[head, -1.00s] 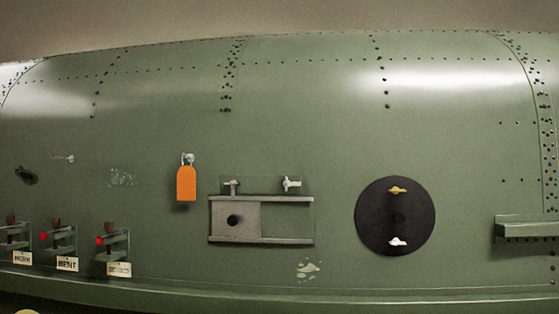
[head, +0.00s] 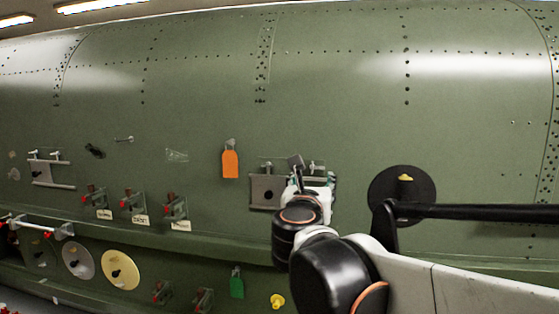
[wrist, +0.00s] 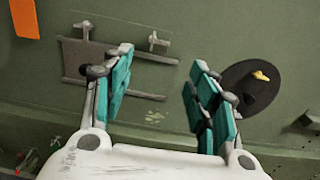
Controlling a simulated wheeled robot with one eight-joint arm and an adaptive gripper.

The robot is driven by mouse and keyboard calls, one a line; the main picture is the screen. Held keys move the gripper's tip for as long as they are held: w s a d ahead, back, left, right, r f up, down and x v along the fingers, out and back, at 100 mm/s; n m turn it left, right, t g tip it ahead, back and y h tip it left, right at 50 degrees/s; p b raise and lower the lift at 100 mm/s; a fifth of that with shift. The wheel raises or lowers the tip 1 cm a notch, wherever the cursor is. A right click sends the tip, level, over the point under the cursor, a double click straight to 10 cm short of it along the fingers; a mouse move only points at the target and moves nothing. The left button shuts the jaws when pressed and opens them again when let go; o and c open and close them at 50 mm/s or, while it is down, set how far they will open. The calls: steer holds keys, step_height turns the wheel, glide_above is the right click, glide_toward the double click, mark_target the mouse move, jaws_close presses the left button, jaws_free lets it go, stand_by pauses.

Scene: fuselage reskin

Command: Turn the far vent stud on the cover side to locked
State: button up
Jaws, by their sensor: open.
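The vent has a grey square cover (head: 262,192) with a dark knob, at the left end of two rails. A pale wing stud (head: 266,166) stands above the cover and another (head: 315,167) above the rails' right part. In the wrist view, the left stud (wrist: 85,27) stands upright over the cover (wrist: 76,56), and the right stud (wrist: 153,40) looks tilted. My gripper (wrist: 163,58) is open and empty; its teal-padded fingers spread in front of the vent, apart from both studs. In the head view, my gripper (head: 312,180) hides the vent's right part.
A black disc (head: 380,188) with a yellow wing stud (head: 405,178) is right of the vent, partly behind my arm. An orange tag (head: 230,164) hangs left. A similar vent (head: 42,173) is far left. A green ledge (head: 200,244) runs below, above several discs and clamps.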

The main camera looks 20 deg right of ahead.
mark_target(315, 167)
steer(key=p+x, duration=0.2)
steer(key=x, duration=1.2)
steer(key=shift+f, duration=0.1)
steer(key=shift+s, duration=0.1)
steer(key=shift+s+a, duration=0.1)
steer(key=c, duration=1.1)
steer(key=shift+w+a, duration=0.3)
steer(key=shift+a, duration=0.05)
jaws_close()
steer(key=shift+s+d, duration=0.1)
steer(key=shift+d, duration=0.1)
